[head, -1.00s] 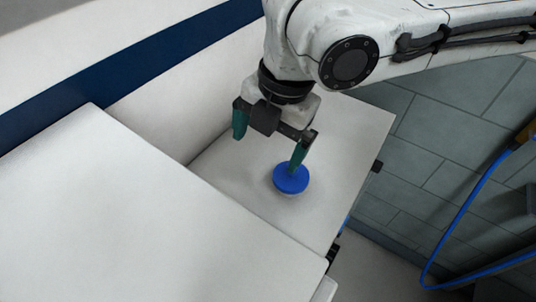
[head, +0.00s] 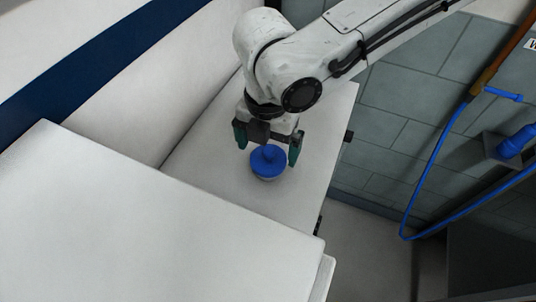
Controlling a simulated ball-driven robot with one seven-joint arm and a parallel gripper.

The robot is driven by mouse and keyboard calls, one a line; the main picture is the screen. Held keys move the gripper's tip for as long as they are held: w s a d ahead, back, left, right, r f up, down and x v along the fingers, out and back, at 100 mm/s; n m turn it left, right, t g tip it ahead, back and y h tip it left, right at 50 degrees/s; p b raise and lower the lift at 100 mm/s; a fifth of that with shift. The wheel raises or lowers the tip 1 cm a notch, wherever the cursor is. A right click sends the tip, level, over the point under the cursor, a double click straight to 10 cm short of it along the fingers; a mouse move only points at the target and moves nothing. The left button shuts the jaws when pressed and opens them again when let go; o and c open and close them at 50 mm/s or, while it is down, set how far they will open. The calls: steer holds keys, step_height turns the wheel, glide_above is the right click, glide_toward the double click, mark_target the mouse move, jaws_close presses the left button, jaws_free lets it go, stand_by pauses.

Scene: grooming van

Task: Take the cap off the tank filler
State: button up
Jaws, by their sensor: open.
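The blue round cap (head: 268,160) sits on the filler, whose pale neck (head: 266,178) shows just under it, on a white surface (head: 215,170). The cap has a raised knob on top. My gripper (head: 267,150) is open, with one green finger at the left of the cap and the other at its right. The fingertips are around knob height in the picture. I cannot tell whether either finger touches the cap.
A larger white panel (head: 150,220) stands in front at the left. A blue hose (head: 420,190) and a blue fitting (head: 515,142) are on the grey tiled wall (head: 410,95) at the right. The white surface around the cap is clear.

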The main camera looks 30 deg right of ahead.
mark_target(269, 161)
steer(key=shift+f, duration=1.45)
steer(key=c, duration=0.9)
